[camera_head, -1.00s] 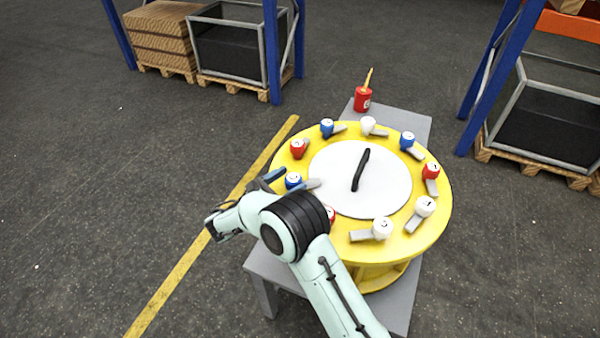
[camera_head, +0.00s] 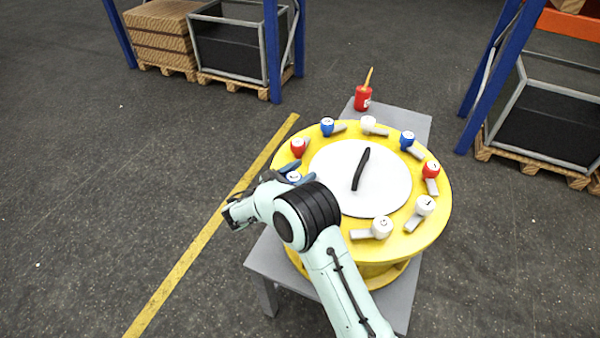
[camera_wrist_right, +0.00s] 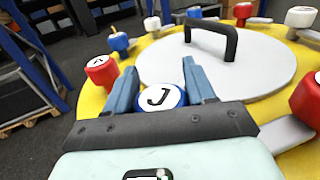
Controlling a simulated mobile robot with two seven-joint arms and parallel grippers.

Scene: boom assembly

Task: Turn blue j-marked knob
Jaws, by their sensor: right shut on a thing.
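The blue J-marked knob (camera_wrist_right: 163,97) shows in the right wrist view between the two blue-grey fingers of my right gripper (camera_wrist_right: 160,92), its white top with a black J facing up. In the head view only the top of this knob (camera_head: 294,177) shows, at the left side of the yellow round drum (camera_head: 437,225); my gripper hides the rest. My right gripper (camera_head: 282,174) is shut on the knob. My left gripper is not in view.
More red, white and blue knobs with grey levers ring the drum, such as a red one (camera_head: 298,147) close by. A black handle (camera_head: 361,169) stands on the white centre plate (camera_head: 335,160). A red canister (camera_head: 363,98) stands on the grey table (camera_head: 415,123).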

